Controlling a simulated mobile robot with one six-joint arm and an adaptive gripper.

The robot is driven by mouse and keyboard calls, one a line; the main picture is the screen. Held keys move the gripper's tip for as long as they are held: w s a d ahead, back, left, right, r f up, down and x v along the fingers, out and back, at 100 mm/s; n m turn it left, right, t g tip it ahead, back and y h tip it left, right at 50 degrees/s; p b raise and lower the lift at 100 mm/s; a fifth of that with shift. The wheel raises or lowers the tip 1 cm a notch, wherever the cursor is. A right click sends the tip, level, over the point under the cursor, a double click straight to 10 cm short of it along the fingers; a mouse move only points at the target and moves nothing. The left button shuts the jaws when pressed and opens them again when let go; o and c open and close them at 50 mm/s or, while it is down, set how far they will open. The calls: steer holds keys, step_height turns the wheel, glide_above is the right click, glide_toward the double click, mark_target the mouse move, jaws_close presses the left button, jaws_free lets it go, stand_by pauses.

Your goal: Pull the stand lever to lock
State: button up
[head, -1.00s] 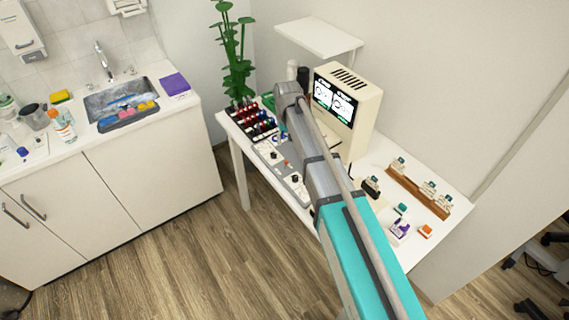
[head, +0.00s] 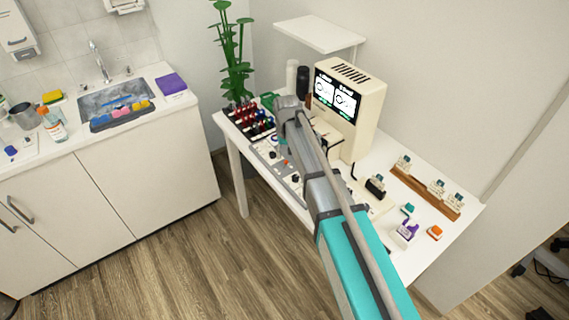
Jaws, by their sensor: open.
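A cream eye-test device (head: 365,112) with two lit screens stands on the white table (head: 408,172). A thin dark bent piece (head: 353,172) sticks up by its base at the front right. It may be the stand lever, but it is too small to tell, and so is its position. My arm (head: 322,180) reaches from the lower right over the table, its far end left of the device. My gripper is hidden behind my own arm links. The arm also covers part of the table and the device's lower front.
Several coloured items in a dark rack (head: 250,121) and a green plant (head: 235,60) stand at the table's left end. A grey panel (head: 268,160) lies along the front edge. A wooden rack (head: 425,192) and small bottles are at right. A shelf (head: 320,34) hangs above. A sink counter (head: 70,145) is left.

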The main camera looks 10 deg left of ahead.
steer(key=shift+f+b, duration=1.3)
steer(key=shift+f, duration=0.35)
